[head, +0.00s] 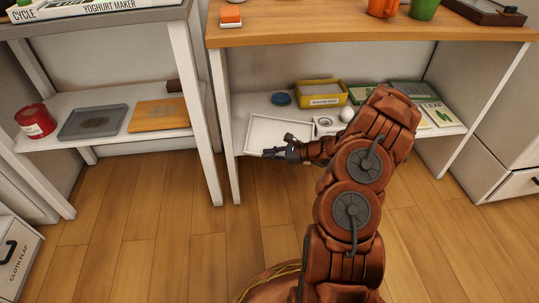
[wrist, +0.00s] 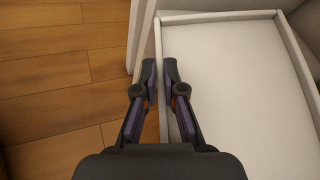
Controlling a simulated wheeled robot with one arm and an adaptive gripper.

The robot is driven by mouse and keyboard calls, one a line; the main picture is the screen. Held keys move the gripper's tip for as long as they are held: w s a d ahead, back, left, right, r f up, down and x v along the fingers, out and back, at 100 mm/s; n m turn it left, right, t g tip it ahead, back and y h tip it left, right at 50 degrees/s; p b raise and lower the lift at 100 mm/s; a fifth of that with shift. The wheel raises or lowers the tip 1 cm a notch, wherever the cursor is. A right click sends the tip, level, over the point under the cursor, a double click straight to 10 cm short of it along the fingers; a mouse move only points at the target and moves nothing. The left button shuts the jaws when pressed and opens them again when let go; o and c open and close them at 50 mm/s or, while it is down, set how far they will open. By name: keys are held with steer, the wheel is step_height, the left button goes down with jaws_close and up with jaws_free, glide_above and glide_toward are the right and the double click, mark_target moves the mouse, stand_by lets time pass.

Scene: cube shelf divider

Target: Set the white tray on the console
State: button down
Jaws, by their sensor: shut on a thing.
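The white tray (head: 266,133) is at the left end of the lower shelf of the wood-topped unit. It looks level, and I cannot tell whether it rests on the shelf or is slightly raised. My gripper (head: 274,152) is at its front edge. In the wrist view, my gripper's fingers (wrist: 161,82) are shut on one wall of the white tray (wrist: 232,85), one finger inside and one outside. The tray looks empty. Which piece of furniture is the console is not clear from the pictures.
The wood-topped unit (head: 300,33) holds an orange mug (head: 381,8) and a green cup (head: 424,9) on top. A yellow box (head: 321,95) and a white round thing (head: 346,114) share the lower shelf. The left unit's shelf holds a grey tray (head: 92,122) and a wooden board (head: 158,114).

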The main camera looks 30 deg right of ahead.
steer(key=shift+w+a, duration=0.7)
steer(key=c, duration=1.2)
jaws_free()
steer(key=shift+d, duration=0.1)
steer(key=v, duration=1.1)
steer(key=shift+s+r, duration=0.2)
steer(key=shift+s, duration=0.15)
steer(key=shift+d+r, duration=0.1)
